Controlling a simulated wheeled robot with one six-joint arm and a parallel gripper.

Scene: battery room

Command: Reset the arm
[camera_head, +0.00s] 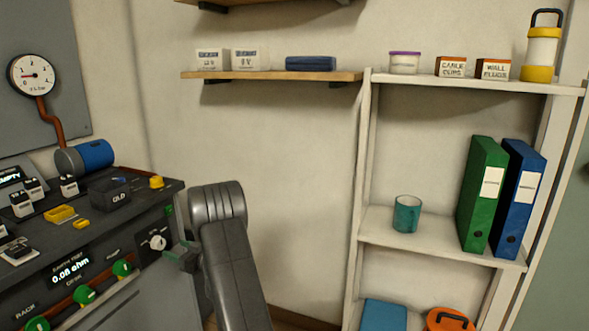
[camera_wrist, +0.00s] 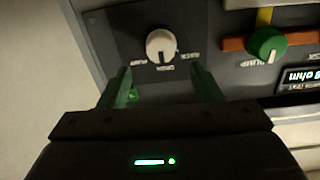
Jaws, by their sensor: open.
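My gripper (camera_wrist: 162,82) is open, its two green fingers spread apart with nothing between them. In the wrist view, a white knob (camera_wrist: 160,46) on the dark bench panel lies just beyond and between the fingertips. I cannot tell whether the fingers touch the panel. In the head view, my gripper (camera_head: 182,257) is partly hidden by my own arm, beside the panel's right end. The white knob (camera_head: 157,242) shows just up and left of it. My arm is bent, reaching from the bottom edge up to the bench front.
The dark bench (camera_head: 130,192) carries small batteries, a box marked OLD (camera_head: 112,192) and a blue cylinder (camera_head: 95,154). Green knobs (camera_head: 84,295) line its front. A white shelf unit (camera_head: 450,246) with binders and a teal mug (camera_head: 407,214) stands right. Bare wall lies between.

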